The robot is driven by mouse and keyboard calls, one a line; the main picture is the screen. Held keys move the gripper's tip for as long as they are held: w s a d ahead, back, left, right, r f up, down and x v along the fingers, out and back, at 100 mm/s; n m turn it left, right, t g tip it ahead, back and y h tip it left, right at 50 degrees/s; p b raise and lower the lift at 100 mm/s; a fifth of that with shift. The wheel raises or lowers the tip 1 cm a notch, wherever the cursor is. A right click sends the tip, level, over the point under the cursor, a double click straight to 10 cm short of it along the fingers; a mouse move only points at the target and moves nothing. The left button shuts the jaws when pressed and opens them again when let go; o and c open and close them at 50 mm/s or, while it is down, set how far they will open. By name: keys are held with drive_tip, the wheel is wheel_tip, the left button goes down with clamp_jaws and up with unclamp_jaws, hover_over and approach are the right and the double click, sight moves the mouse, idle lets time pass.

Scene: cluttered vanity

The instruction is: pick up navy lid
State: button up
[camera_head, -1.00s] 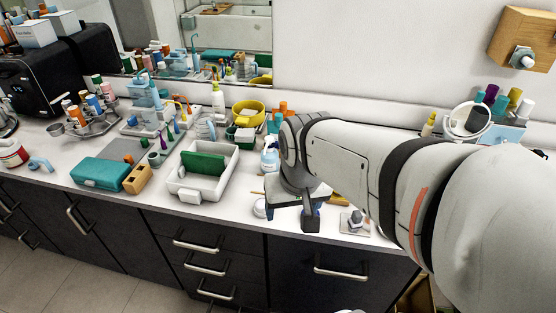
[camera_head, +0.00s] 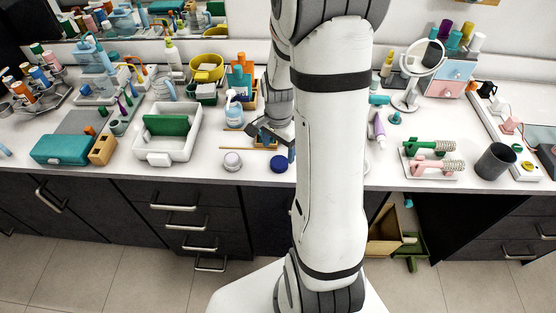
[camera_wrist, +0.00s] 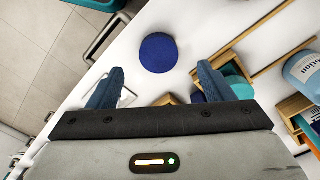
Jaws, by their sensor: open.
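The navy lid (camera_head: 278,164) is a small round dark-blue disc. It lies flat on the white counter close to the front edge, and nothing covers it in the head view. In the wrist view the navy lid (camera_wrist: 158,53) shows whole, beyond the fingertips and about midway between them. My gripper (camera_wrist: 158,80) is open with its two blue fingers spread wider than the lid, and nothing is held. In the head view my gripper (camera_head: 273,140) is just behind the lid, partly hidden by my arm.
A pale jar (camera_head: 232,162) stands left of the lid. A white tray with a green item (camera_head: 166,125) lies farther left. A lotion bottle (camera_wrist: 306,72) and wooden organizer pieces (camera_wrist: 262,38) are on the right in the wrist view. The counter's front edge is near the lid.

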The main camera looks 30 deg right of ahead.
sight(279, 162)
drive_tip(key=shift+s+f+p, duration=0.1)
drive_tip(key=shift+f+p, duration=0.45)
drive_tip(key=shift+f, duration=2.3)
drive_tip(key=c, duration=1)
